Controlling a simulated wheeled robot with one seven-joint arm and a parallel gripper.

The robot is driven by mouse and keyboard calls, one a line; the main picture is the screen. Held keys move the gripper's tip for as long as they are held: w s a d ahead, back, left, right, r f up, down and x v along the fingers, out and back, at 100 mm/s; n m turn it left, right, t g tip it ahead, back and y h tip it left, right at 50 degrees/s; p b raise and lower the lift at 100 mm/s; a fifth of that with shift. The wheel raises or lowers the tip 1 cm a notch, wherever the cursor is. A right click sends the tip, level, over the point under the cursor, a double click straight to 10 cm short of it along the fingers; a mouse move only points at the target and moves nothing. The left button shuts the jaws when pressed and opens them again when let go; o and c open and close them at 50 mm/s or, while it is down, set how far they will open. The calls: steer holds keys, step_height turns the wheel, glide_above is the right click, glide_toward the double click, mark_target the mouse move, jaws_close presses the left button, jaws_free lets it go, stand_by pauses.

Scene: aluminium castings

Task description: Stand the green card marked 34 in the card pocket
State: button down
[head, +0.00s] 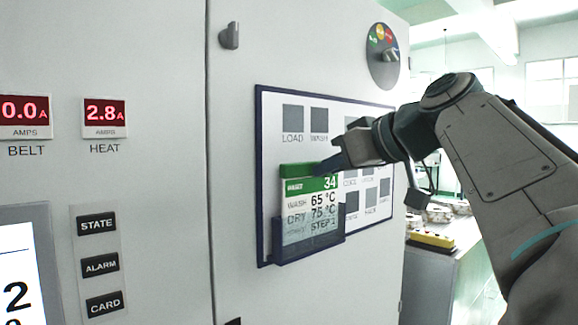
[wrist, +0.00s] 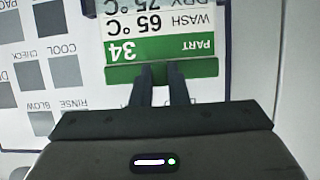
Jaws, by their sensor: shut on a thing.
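The green-topped card marked 34 (head: 309,199) stands upright in front of the white board in the head view. Its lower part is behind the see-through front of the dark blue card pocket (head: 308,248). My gripper (head: 328,168) is shut on the card's green top edge. In the wrist view the card (wrist: 160,45) shows upside down, with both fingers (wrist: 160,78) at its green strip. The card's bottom edge is hard to make out, so I cannot tell whether it touches the pocket floor.
The white board (head: 278,103) with grey squares hangs on the grey cabinet door (head: 240,170). A coloured dial (head: 383,55) is above right and a handle (head: 230,37) above left. A bench with castings (head: 455,207) stands at the right, behind my arm.

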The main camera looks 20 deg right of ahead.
steer(key=shift+f+b, duration=0.85)
steer(key=shift+f, duration=0.15)
steer(key=c, duration=1.3)
jaws_free()
steer(key=v, duration=1.3)
steer(key=shift+s+d+r+p, duration=0.1)
steer(key=shift+s+r+p, duration=0.05)
steer(key=shift+s+p, duration=0.25)
steer(key=shift+w, duration=0.1)
